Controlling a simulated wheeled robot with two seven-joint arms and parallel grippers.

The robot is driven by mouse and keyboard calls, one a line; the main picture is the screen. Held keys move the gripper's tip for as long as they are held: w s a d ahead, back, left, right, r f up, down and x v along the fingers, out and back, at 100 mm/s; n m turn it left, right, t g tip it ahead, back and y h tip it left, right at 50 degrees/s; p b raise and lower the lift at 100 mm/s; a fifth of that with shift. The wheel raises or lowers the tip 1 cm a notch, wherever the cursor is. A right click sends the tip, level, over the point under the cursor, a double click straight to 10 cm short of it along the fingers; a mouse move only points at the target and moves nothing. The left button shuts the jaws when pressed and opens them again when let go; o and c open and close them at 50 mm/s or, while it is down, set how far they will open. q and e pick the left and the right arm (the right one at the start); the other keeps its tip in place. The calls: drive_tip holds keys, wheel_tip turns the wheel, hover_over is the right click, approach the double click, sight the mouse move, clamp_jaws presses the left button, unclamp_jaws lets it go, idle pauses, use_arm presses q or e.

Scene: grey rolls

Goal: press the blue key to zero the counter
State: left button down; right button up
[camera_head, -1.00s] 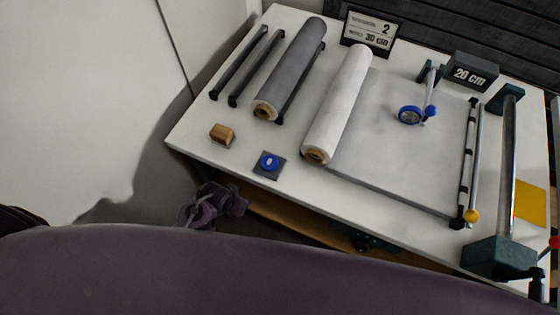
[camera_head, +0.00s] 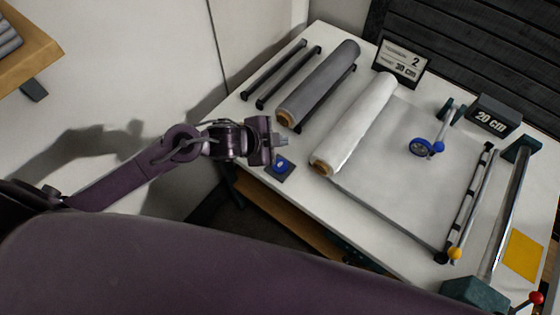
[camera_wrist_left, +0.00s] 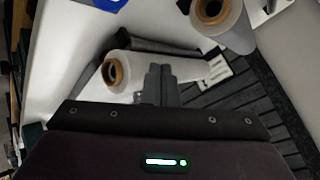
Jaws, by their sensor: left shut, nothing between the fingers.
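The blue key (camera_head: 281,163) is a round blue button on a dark square plate near the front left edge of the white table. My left gripper (camera_head: 281,140) reaches in from the left over that edge, close to the key and just behind it in the picture; I cannot tell its height above the table. In the left wrist view its fingers (camera_wrist_left: 160,84) are together and empty, pointing toward the rolls. The counter wheel (camera_head: 421,147) is blue-rimmed and sits on the pale sheet, on a small arm with a blue knob. My right gripper is not in view.
A grey roll (camera_head: 322,85) lies on black rails, with a white roll (camera_head: 356,122) beside it. A yellow-knobbed bar (camera_head: 455,253) and yellow square (camera_head: 522,254) are at right.

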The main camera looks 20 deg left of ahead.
sight(276, 166)
use_arm(q)
drive_tip(key=shift+s+a+r+m+g+h, duration=0.2)
drive_tip(key=shift+s+r+m+g+h, duration=0.1)
drive_tip(key=shift+m, duration=0.3)
drive_tip(key=shift+s+a+r+m+g+h, duration=0.2)
drive_tip(key=shift+s+m+g, duration=0.1)
drive_tip(key=shift+m, duration=0.3)
wheel_tip(276, 166, down, 8)
drive_tip(key=b, duration=0.7)
drive_tip(key=shift+f+b, duration=0.45)
idle(0.9)
drive_tip(key=shift+f, duration=0.35)
